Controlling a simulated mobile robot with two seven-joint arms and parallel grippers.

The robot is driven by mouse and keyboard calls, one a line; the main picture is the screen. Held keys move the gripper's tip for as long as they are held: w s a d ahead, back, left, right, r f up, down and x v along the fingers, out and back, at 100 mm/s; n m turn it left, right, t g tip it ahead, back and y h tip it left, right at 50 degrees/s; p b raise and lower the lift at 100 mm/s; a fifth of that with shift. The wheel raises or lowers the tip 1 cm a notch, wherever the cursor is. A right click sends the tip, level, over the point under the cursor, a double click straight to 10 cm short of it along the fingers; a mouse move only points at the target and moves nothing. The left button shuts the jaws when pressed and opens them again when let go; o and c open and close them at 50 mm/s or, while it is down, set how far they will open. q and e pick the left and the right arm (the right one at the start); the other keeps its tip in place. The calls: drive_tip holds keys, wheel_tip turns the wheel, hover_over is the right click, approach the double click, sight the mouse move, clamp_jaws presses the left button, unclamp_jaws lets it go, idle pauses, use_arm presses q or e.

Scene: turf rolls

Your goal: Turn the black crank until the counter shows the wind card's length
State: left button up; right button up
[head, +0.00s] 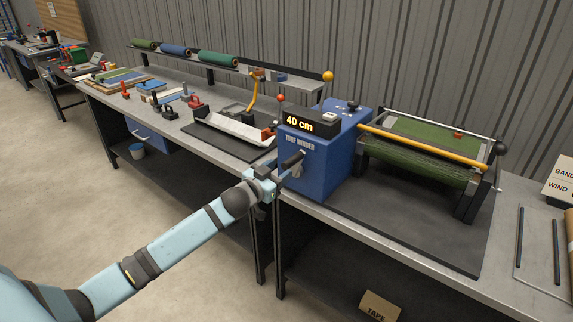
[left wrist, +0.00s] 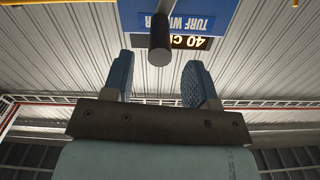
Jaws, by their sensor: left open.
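The blue turf winder (head: 315,165) stands on the bench, and its counter (head: 300,122) reads 40 cm. Its black crank (head: 292,161) sticks out from the front face. My left gripper (head: 272,177) is at the crank, in front of the winder. In the left wrist view the two blue fingers (left wrist: 157,80) are apart, and the crank's round black handle end (left wrist: 159,52) lies between their tips, without clear contact. The counter shows upside down there, partly hidden by the handle. The wind card (head: 560,190) is cut off at the right edge, its length unreadable. My right gripper is out of view.
Green turf (head: 420,150) lies on the winder's roller frame, with a yellow bar (head: 425,147) across it. A cutting station with a white tray (head: 232,130) stands left of the winder. A tape box (head: 379,306) sits below the bench. The floor in front is clear.

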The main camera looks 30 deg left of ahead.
sight(287, 166)
use_arm(q)
drive_tip(key=shift+w+d, duration=0.2)
drive_tip(key=shift+w, duration=1.9)
drive_tip(key=shift+c, duration=0.3)
clamp_jaws()
